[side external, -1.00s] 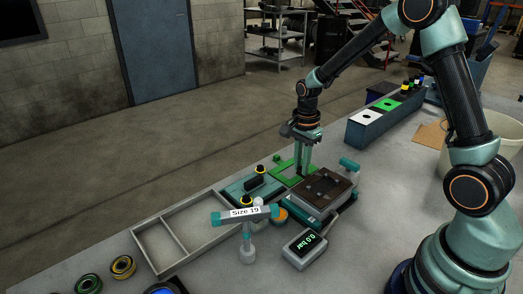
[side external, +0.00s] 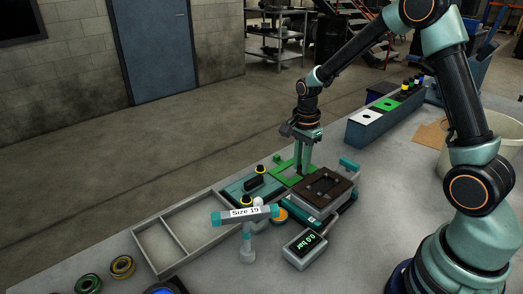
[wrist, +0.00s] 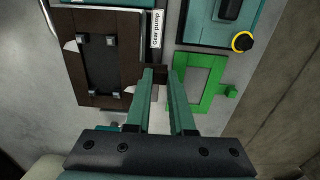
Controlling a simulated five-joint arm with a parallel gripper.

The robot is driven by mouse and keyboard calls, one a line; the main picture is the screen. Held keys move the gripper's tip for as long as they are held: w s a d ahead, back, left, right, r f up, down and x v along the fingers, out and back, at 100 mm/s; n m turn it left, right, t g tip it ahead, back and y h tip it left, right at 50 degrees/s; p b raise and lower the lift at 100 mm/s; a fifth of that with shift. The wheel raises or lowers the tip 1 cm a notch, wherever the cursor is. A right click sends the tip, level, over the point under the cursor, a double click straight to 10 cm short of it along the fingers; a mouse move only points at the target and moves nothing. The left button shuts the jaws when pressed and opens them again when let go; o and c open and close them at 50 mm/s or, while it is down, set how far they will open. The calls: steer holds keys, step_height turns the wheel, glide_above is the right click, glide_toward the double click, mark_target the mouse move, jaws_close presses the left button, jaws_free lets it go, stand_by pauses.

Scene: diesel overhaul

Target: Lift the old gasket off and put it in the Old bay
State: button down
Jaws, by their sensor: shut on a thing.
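The old gasket, a dark brown rectangular frame (side external: 323,183), is over the gear pump's grey body (side external: 322,208). It appears slightly raised above the body, which shows below its front edge. In the wrist view the brown frame (wrist: 70,75) surrounds a dark opening with several metal studs. My gripper (side external: 303,168) points down at the frame's far edge; in the wrist view my gripper (wrist: 160,72) is shut on what appears to be the gasket's tab, largely hidden between the fingers. No label reading "Old" is legible, so I cannot tell which compartment is the Old bay.
A green frame (wrist: 179,85) lies close beside my fingers. A divided grey tray (side external: 182,209) stands empty at left. A blue-grey box (side external: 360,133) with white and green panels stands at the back right. A "Size 19" tool (side external: 246,212) and pressure display (side external: 305,246) are in front.

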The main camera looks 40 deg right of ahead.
step_height(320, 180, up, 25)
stand_by(1.3)
steer(key=shift+f, duration=0.1)
steer(key=w+a+f+n, duration=0.2)
steer(key=a+f+n, duration=0.7)
steer(key=n, duration=0.4)
steer(key=w+a+f+n, duration=0.2)
steer(key=a+f+n, duration=0.5)
steer(key=a+n, duration=0.5)
steer(key=shift+s+a+f+n, duration=0.4)
steer(key=shift+a+f+n, duration=0.7)
steer(key=shift+f+n, duration=0.85)
steer(key=shift+s+a+f+n, duration=0.35)
steer(key=shift+a+f+n, duration=0.8)
steer(key=shift+f+n, duration=0.8)
steer(key=shift+s+a+f+n, duration=0.4)
steer(key=shift+a+f+n, duration=0.7)
steer(key=shift+f+n, duration=0.85)
steer(key=shift+f+m, duration=0.3)
steer(key=shift+m, duration=0.05)
